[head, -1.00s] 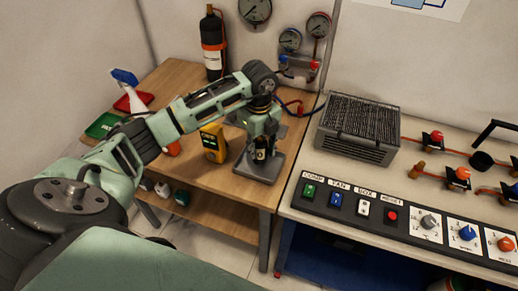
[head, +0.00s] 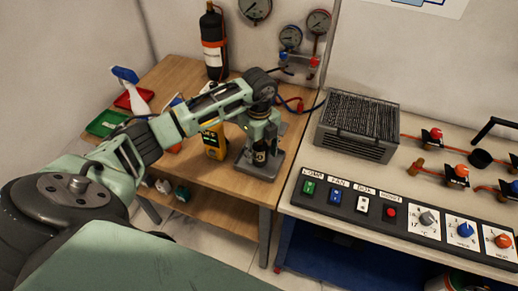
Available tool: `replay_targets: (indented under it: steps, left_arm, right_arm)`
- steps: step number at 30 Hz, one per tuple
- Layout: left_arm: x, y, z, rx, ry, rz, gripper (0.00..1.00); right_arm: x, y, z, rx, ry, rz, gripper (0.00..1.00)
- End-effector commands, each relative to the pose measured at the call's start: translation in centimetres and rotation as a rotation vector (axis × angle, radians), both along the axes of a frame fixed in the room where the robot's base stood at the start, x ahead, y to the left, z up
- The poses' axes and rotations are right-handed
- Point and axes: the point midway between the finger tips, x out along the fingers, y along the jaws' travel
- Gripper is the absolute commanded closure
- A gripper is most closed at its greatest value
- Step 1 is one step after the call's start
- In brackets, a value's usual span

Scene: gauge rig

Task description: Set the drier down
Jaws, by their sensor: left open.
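My left gripper (head: 262,146) points down over a grey stand (head: 248,168) near the right end of the wooden table. It is open. A small dark cylinder with a pale label, which looks like the drier (head: 260,158), is upright between or just below its fingers. It appears to rest on the grey stand, but the gripper covers its top and I cannot tell whether the fingers touch it. My right gripper is not in view.
A yellow meter (head: 214,143) stands close left of the stand. Red and green trays, a spray bottle (head: 133,92) and a black gas cylinder (head: 213,42) are farther left and back. Right is a bench with a finned unit (head: 357,128) and a switch panel (head: 410,219).

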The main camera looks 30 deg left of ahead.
Motion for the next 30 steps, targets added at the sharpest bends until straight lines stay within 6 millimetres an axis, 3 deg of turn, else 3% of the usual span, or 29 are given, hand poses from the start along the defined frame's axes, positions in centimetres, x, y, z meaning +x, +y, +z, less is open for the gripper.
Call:
replay_targets:
  steps: [8, 21, 30]
  left_arm:
    - [0.2, 0.0, 1.6, 0.0, -0.005, -0.001, 0.5]
    - [0.1, 0.0, 10.4, 0.001, -0.004, -0.001, 0.5]
    - [0.0, 0.0, 12.3, 0.0, 0.001, 0.001, 0.5]
  right_arm:
    - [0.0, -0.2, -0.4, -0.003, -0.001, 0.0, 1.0]
    - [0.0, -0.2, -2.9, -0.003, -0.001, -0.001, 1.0]
    - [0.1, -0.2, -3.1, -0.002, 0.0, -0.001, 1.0]
